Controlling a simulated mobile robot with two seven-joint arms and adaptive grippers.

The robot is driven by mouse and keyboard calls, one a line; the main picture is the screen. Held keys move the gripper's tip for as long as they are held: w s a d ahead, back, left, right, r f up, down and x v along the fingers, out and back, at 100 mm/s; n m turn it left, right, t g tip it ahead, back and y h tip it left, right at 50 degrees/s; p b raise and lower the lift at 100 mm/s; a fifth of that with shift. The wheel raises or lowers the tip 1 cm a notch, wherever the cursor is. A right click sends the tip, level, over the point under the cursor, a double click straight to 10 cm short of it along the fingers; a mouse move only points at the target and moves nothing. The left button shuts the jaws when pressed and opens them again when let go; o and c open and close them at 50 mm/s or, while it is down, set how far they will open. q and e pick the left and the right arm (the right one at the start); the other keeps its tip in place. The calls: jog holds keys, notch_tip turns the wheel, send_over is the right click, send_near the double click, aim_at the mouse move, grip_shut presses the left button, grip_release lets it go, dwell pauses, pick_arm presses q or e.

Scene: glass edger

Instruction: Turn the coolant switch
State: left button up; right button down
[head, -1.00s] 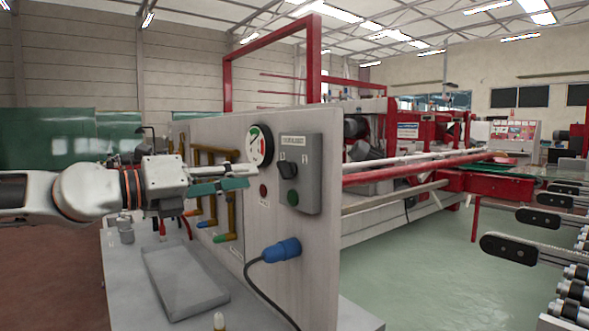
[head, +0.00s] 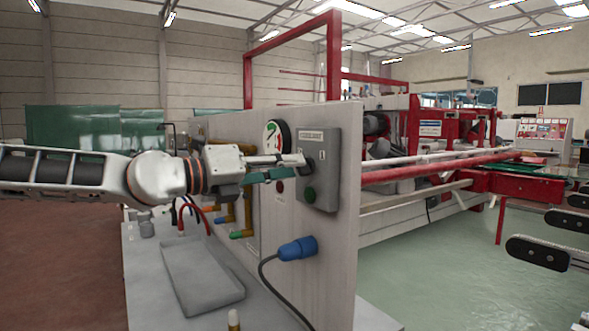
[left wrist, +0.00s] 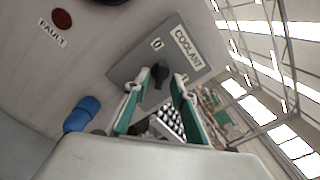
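The coolant switch is a black knob (left wrist: 158,76) on a grey box (head: 325,188) fixed to the light panel. In the left wrist view the box carries a "COOLANT" label and a 0 mark. My left gripper (head: 296,167) reaches in from the left at the front of the box. In the left wrist view its two green-padded fingers (left wrist: 158,88) are apart, one on each side of the knob. I cannot tell whether they touch it. In the head view the fingers partly cover the knob. My right gripper is not in view.
A blue plug (head: 298,249) with a cable juts from the panel below. A grey tray (head: 200,280) lies on the bench.

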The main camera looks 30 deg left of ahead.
pick_arm(q)
jog(key=shift+x, duration=1)
grip_shut()
